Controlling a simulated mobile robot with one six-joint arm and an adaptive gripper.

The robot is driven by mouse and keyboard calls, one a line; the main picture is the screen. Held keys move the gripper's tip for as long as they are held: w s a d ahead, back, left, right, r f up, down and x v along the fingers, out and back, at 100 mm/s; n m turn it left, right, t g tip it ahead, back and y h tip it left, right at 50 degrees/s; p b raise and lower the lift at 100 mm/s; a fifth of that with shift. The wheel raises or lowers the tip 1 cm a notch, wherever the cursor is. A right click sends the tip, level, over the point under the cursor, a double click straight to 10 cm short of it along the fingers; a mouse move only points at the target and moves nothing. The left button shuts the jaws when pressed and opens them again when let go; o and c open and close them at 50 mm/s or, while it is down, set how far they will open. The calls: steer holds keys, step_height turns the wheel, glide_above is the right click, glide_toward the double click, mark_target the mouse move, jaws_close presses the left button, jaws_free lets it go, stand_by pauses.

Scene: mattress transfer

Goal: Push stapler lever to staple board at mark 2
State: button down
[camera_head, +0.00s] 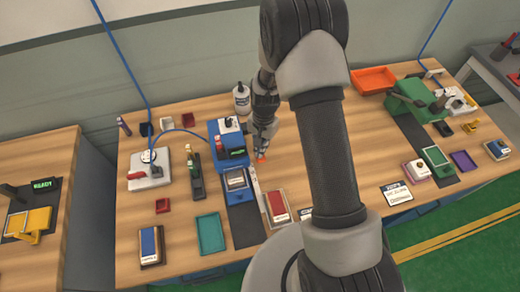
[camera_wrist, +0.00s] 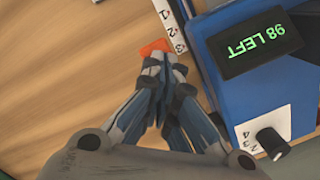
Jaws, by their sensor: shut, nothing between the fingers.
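The blue stapler machine (camera_head: 231,150) stands left of my gripper on the wooden table. In the wrist view the stapler (camera_wrist: 225,75) fills the right side, with a display reading "98 LEFT" (camera_wrist: 256,43) and a dial (camera_wrist: 271,142). An orange lever (camera_wrist: 154,47) lies right at my fingertips; it also shows in the head view (camera_head: 261,159). A white strip (camera_wrist: 172,25) numbered 1, 2, 3 runs beside it. A small board (camera_head: 236,181) lies at the stapler's front. My gripper (camera_wrist: 160,62) is shut and empty; I cannot tell whether it touches the lever.
A white bottle (camera_head: 241,98) stands behind the stapler. A red-topped block (camera_head: 277,206) and a teal tray (camera_head: 210,234) lie in front. A green machine (camera_head: 412,95) and an orange tray (camera_head: 373,79) are at the right. Bare table lies left of the lever in the wrist view.

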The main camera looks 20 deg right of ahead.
steer(key=shift+w+d+r, duration=0.25)
steer(key=shift+w+d, duration=0.25)
steer(key=shift+w, duration=0.1)
steer(key=shift+w+d+r, duration=0.25)
steer(key=shift+w+d, duration=0.25)
steer(key=shift+w, duration=0.1)
steer(key=shift+r, duration=0.1)
step_height(320, 180, up, 12)
steer(key=shift+w+d, duration=0.35)
steer(key=shift+w, duration=0.1)
